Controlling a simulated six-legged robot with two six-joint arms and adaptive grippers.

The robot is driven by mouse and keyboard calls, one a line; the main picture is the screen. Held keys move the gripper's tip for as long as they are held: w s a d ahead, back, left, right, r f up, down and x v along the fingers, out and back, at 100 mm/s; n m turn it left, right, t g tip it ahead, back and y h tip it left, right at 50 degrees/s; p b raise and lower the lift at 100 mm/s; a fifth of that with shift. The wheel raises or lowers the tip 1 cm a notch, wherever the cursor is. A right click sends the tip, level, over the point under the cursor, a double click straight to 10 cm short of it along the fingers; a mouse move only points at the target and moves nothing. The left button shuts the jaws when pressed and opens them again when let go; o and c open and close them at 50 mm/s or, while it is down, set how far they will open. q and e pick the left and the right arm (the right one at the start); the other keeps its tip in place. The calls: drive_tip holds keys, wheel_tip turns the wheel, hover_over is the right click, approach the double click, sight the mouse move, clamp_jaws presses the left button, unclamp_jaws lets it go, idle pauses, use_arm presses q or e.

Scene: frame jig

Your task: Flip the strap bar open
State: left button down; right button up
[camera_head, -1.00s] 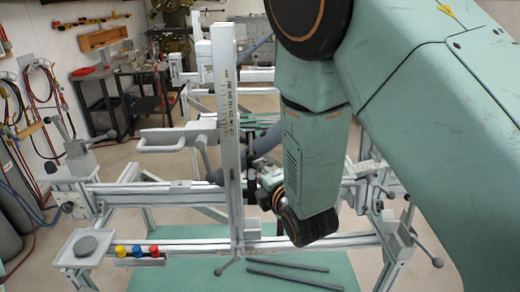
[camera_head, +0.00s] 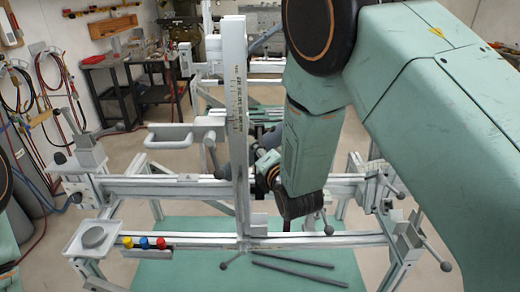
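A tall white upright bar (camera_head: 236,110) with printed scale markings stands at the middle of the frame jig (camera_head: 190,187); it looks like the strap bar, but I cannot be sure. A white loop handle (camera_head: 170,138) sticks out to its left, with a dark lever beside it. My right arm reaches down from the upper right. My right gripper (camera_head: 263,168) is close to the right side of the bar, at about crossbeam height. Its fingers are largely hidden by the wrist and the bar, so contact and opening cannot be told. My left gripper is not in view.
A small tray with a grey disc (camera_head: 93,237) is at the left, next to yellow, blue and red knobs (camera_head: 144,242). Dark rods (camera_head: 300,269) lie on the green mat (camera_head: 190,272). Clamp levers (camera_head: 395,225) stand at the right. A dark cart (camera_head: 135,90) is behind.

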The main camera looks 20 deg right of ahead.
drive_tip(key=shift+w+a, duration=0.15)
drive_tip(key=shift+w, duration=0.4)
drive_tip(key=shift+d, duration=0.25)
drive_tip(key=shift+w+f, duration=0.15)
drive_tip(key=shift+w, duration=0.1)
drive_tip(key=shift+c, duration=0.4)
drive_tip(key=shift+a, duration=0.2)
drive_tip(key=c, duration=0.3)
drive_tip(key=shift+s+d, duration=0.1)
clamp_jaws()
